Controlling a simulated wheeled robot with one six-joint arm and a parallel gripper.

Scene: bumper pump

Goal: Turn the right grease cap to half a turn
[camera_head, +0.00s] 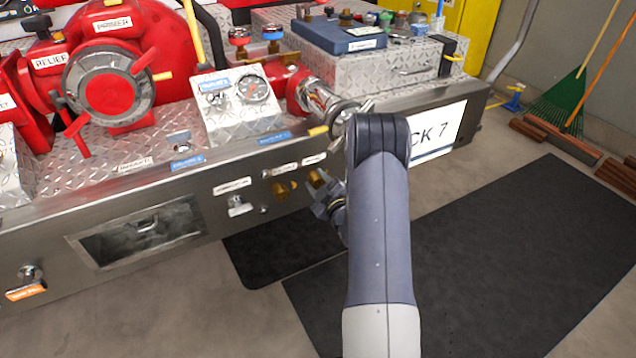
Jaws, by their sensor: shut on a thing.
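Two brass grease caps sit side by side low on the steel front panel of the bumper. The left one (281,190) is clear of my gripper. The right grease cap (315,177) is partly hidden behind my gripper (319,192), which comes at it from the lower right. My gripper is shut on the right grease cap. My forearm hides part of the wrist, and the cap's turn angle cannot be read at this size.
A chrome knob (238,206) sticks out left of the caps. A red pipe outlet with a chrome end (325,103) stands above, close to my arm. A recessed panel (140,235) is at left. Dark mats (490,265) cover the open floor at right.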

